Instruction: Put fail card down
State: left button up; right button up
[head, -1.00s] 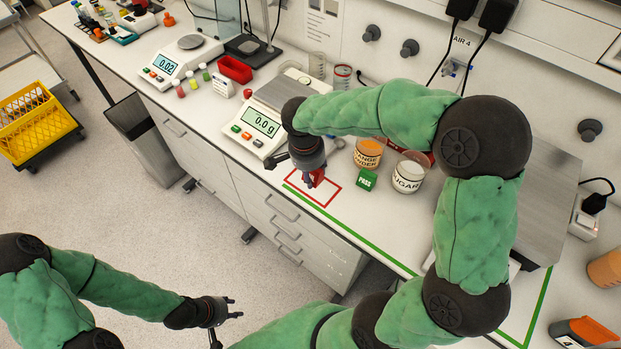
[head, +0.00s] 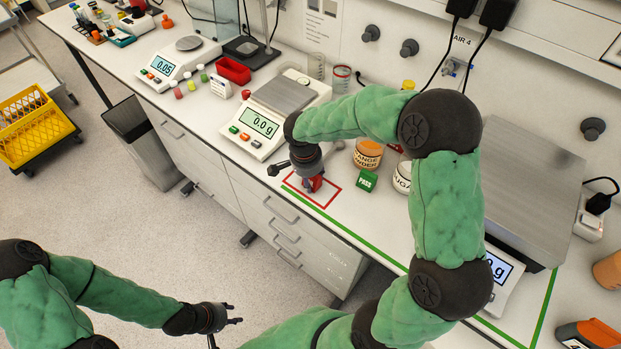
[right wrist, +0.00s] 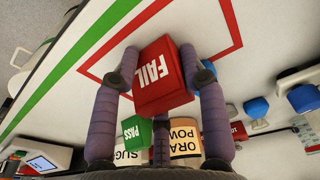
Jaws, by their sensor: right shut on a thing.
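The red fail card (right wrist: 162,75), a block with white "FAIL" lettering, is between the fingers of my right gripper (right wrist: 162,68), which is shut on it. In the head view my right gripper (head: 311,186) is low over the red outlined square (head: 327,207) on the bench, and the card (head: 314,183) is mostly hidden by it. I cannot tell whether the card touches the bench. The green pass card (head: 366,181) stands to the right, and also shows in the right wrist view (right wrist: 137,131). My left gripper (head: 238,320) is open and empty, off the bench.
The orange powder jar (head: 367,154) and sugar jar (head: 402,178) stand behind and right of the square. A scale (head: 258,127) reading 0.0 g is at its left. A green line (head: 350,231) runs along the front edge.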

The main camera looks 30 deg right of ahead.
jog(key=shift+f, duration=0.15)
jog(key=o, duration=1)
jog(key=shift+o, duration=0.2)
notch_tip(320, 180, up, 12)
jog(key=a+p, duration=0.1)
jog(key=p, duration=0.1)
jog(key=shift+s+a+p, duration=0.25)
jog(key=shift+a+p, duration=0.05)
jog(key=shift+a, duration=0.05)
